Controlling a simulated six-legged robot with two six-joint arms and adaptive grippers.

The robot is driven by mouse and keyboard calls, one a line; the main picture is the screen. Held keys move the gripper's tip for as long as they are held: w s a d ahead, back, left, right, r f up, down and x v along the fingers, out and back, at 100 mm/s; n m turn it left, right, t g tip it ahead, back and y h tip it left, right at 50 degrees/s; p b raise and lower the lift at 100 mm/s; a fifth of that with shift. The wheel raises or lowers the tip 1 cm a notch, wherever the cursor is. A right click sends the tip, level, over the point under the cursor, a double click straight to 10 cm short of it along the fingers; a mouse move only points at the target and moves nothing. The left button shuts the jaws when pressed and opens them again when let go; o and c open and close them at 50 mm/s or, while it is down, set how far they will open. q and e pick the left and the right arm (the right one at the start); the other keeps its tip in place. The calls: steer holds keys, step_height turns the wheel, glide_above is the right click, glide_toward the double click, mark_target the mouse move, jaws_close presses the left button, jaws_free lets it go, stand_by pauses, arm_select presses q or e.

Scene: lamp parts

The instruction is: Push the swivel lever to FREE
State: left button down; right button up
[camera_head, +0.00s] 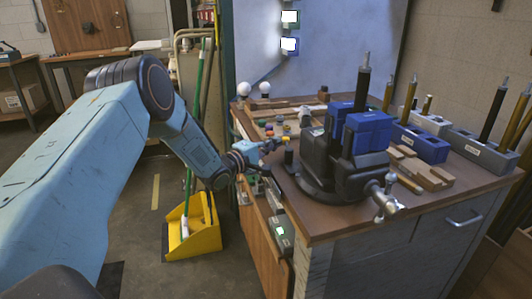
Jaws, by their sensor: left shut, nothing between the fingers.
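My left gripper (262,157) is at the left edge of the workbench, close to the left side of the black vise (345,165). Its fingers are small in the picture and look shut, with nothing held. The vise stands on a round swivel base with blue jaws on top. A short dark upright knob (288,156) stands at the left of the base, just right of my gripper, and may be the swivel lever. I cannot read a FREE mark or tell the lever's setting. I cannot tell whether my gripper touches the knob. My right gripper is out of view.
The vise's silver handle (386,196) sticks out at the front. Blue blocks (421,143) with upright rods and wooden pieces (420,168) lie to the right. Small coloured parts lie behind my gripper. A yellow dustpan (193,238) stands on the floor left of the bench.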

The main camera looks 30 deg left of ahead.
mark_target(284, 142)
arm_select(q)
steer(key=shift+w+d+b, duration=0.3)
steer(key=shift+w+d, duration=0.3)
steer(key=shift+w, duration=0.2)
steer(key=shift+w+d, duration=0.45)
steer(key=shift+w, duration=0.15)
steer(key=shift+r, duration=0.1)
